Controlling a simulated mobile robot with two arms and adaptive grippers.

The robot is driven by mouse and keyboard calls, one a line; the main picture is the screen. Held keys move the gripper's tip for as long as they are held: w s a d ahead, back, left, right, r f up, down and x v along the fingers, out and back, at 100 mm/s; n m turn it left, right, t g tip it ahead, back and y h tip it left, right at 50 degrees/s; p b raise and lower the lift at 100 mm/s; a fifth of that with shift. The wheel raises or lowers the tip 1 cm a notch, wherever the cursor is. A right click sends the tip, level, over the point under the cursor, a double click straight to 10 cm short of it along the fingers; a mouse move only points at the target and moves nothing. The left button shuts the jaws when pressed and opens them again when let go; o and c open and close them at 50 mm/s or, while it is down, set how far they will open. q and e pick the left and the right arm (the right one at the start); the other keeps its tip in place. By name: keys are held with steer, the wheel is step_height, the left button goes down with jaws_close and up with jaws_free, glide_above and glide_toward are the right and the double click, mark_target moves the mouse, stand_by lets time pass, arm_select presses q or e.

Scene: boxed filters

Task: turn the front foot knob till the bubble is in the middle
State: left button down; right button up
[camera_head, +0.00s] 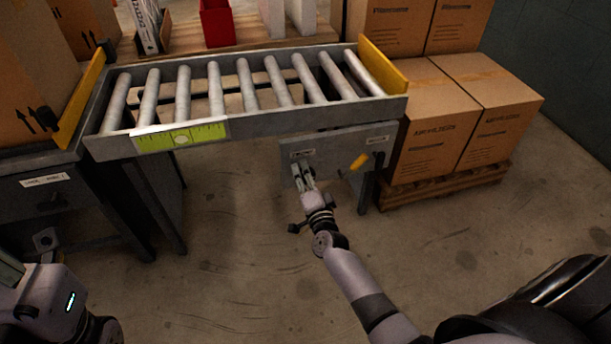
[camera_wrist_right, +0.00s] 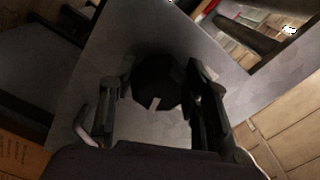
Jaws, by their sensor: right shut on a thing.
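A grey roller conveyor (camera_head: 255,122) has a yellow-green level (camera_head: 208,133) on its front rail. The level's pale bubble (camera_head: 181,140) looks close to the middle between the marks, though it is small. Below the rail is a grey panel (camera_head: 335,146) with small labels. My right gripper (camera_head: 304,179) is at the panel's left part, shut on a knob that it mostly hides in the head view. In the right wrist view the dark knob (camera_wrist_right: 157,80), with a pale mark, sits between the two fingers. My left arm shows at the lower left; its fingertips cannot be made out.
A yellow handle (camera_head: 359,161) sticks out on the panel to the right of my gripper. Cartons (camera_head: 430,130) stand on a pallet at the right. A dark bench (camera_head: 50,195) with a carton is at the left. The floor in front is clear.

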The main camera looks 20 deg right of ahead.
steer(key=o, duration=1.2)
steer(key=s, duration=0.4)
steer(key=s+a, duration=0.1)
steer(key=s, duration=0.3)
steer(key=s+a, duration=0.1)
steer(key=s, duration=0.2)
steer(key=shift+s, duration=0.4)
steer(key=shift+r, duration=0.1)
